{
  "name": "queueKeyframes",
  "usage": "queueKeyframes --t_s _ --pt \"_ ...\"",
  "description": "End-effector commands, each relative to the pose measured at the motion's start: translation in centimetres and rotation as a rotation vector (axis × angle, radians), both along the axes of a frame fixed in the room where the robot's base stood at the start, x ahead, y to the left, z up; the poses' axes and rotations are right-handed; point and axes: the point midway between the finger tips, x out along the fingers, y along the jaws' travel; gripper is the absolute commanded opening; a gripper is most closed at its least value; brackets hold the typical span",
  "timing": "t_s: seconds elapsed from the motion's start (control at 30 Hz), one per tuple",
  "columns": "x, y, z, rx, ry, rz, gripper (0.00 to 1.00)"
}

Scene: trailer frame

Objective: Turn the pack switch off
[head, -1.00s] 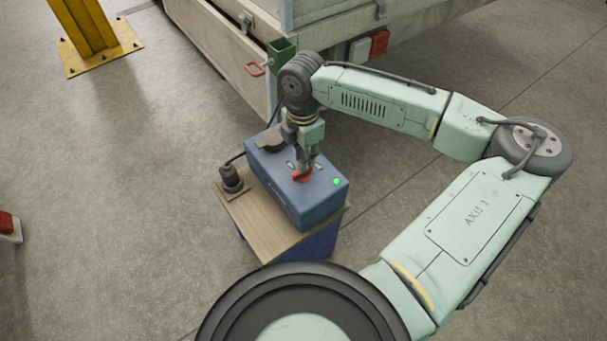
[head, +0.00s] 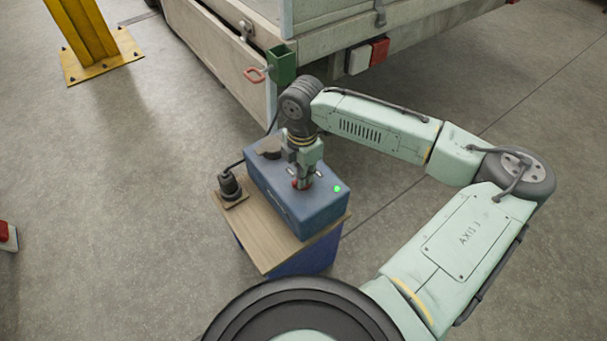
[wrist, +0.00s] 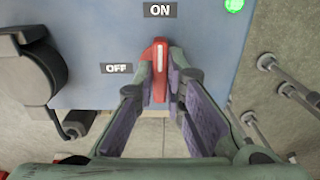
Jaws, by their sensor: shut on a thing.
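The blue pack (head: 322,212) sits on a small wooden-topped stand. Its red switch (wrist: 159,68), with a white stripe, points at the ON label (wrist: 160,10) in the wrist view. The OFF label (wrist: 117,69) lies to the left of the switch. A green light (head: 337,189) glows on the pack's top and also shows in the wrist view (wrist: 234,4). My gripper (head: 301,183) reaches down from above and is shut on the switch, one finger on each side. In the head view the fingers hide most of the switch.
A black plug-like part (head: 231,187) with a cable stands on the wooden top (head: 240,222) left of the pack. The trailer (head: 225,40) with a green bracket (head: 282,62) is close behind. A yellow post (head: 88,35) stands at the far left. Open floor lies left.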

Motion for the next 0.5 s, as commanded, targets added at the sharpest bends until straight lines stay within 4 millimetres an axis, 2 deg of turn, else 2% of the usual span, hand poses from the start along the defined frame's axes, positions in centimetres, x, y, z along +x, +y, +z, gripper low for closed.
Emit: queueKeyframes --t_s 0.37,0.5 --pt "-0.01 0.01 0.02 0.0 0.0 0.0 0.0" --pt "-0.02 0.04 0.16 0.001 0.001 0.053 0.0"
